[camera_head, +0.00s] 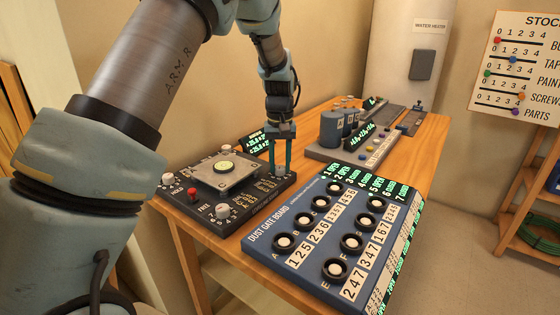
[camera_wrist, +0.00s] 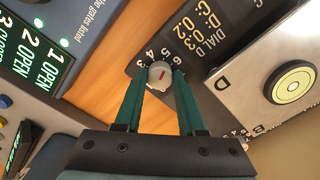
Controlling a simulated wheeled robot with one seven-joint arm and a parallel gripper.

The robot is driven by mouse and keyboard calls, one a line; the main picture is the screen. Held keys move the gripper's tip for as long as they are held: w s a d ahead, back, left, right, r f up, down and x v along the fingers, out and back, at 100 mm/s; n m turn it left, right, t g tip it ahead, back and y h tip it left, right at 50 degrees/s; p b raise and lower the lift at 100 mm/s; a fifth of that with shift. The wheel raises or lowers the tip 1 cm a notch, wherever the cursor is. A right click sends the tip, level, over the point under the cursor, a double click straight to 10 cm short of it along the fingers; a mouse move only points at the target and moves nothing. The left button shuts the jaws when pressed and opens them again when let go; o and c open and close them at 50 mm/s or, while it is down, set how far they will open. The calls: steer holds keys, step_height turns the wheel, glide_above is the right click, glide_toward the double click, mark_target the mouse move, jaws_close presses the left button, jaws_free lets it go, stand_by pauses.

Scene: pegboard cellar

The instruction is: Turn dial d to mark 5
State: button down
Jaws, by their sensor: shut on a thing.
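Dial d is a small pale round knob with a red line (camera_wrist: 160,77), seen in the wrist view beside the printed "DIAL D" label (camera_wrist: 207,38). Small numerals stand around its far side. The red line runs roughly up the picture towards them, but I cannot tell exactly which mark it meets. My gripper (camera_wrist: 160,82) has its two green fingers shut on the knob, one on each side. In the head view my gripper (camera_head: 280,158) reaches down at the right back corner of the black dial panel (camera_head: 245,204), and its fingers mostly hide the knob.
The panel carries a tilted metal plate with a bullseye level (camera_head: 223,167), other pale knobs (camera_head: 222,211) and a red button (camera_head: 192,192). The blue dust gate board (camera_head: 309,252) stands close on the right. A grey unit with blue cylinders (camera_head: 332,128) stands behind.

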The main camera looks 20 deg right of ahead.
mark_target(280, 167)
steer(key=shift+n, duration=0.9)
steer(key=c, duration=0.5)
jaws_free()
step_height(280, 167, up, 11)
steer(key=b, duration=0.1)
steer(key=shift+b, duration=0.3)
steer(key=shift+f, duration=0.1)
